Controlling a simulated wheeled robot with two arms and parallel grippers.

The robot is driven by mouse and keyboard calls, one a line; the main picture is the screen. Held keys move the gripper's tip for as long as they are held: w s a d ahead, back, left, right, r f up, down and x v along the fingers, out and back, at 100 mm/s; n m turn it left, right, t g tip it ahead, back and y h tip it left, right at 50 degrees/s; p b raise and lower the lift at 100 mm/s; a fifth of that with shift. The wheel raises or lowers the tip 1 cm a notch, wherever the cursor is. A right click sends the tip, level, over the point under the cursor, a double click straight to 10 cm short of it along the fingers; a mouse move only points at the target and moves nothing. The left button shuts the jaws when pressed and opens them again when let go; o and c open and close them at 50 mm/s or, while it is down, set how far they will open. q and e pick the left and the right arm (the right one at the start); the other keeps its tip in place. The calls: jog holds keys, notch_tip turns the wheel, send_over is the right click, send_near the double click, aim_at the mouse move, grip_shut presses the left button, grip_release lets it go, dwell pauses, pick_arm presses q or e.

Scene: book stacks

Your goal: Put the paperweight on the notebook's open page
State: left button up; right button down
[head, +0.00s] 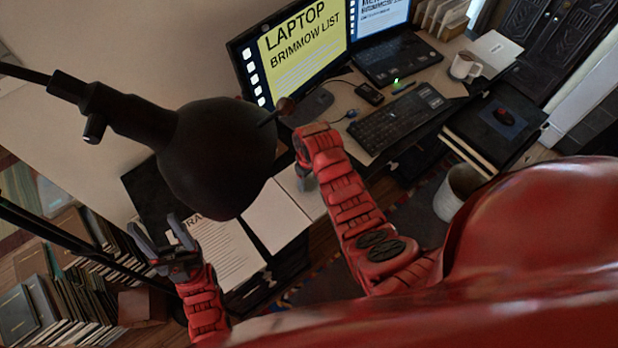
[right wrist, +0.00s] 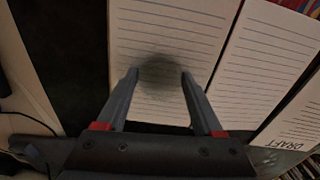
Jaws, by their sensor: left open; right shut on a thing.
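The notebook lies open, with two lined white pages. In the right wrist view its left page (right wrist: 175,28) is under my right gripper (right wrist: 160,78). In the head view a white page (head: 277,217) shows beside that gripper (head: 305,184). My right gripper is shut on a dark, rounded, blurred thing, which I take for the paperweight (right wrist: 160,75). It is over the page; I cannot tell whether it touches it. In the head view the paperweight cannot be made out. My left gripper (head: 160,236) is open and empty, left of the draft sheet.
A black lamp head (head: 215,155) hangs in front and hides part of the desk. A draft sheet (head: 225,255) lies beside the notebook. A monitor (head: 295,50), a laptop (head: 395,58), a keyboard (head: 400,118) and a mug (head: 465,67) stand farther back. Books (head: 60,290) fill the lower left.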

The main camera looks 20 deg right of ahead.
jog(key=shift+f, duration=0.15)
jog(key=shift+c, duration=0.2)
grip_release()
jog(key=shift+r, duration=0.2)
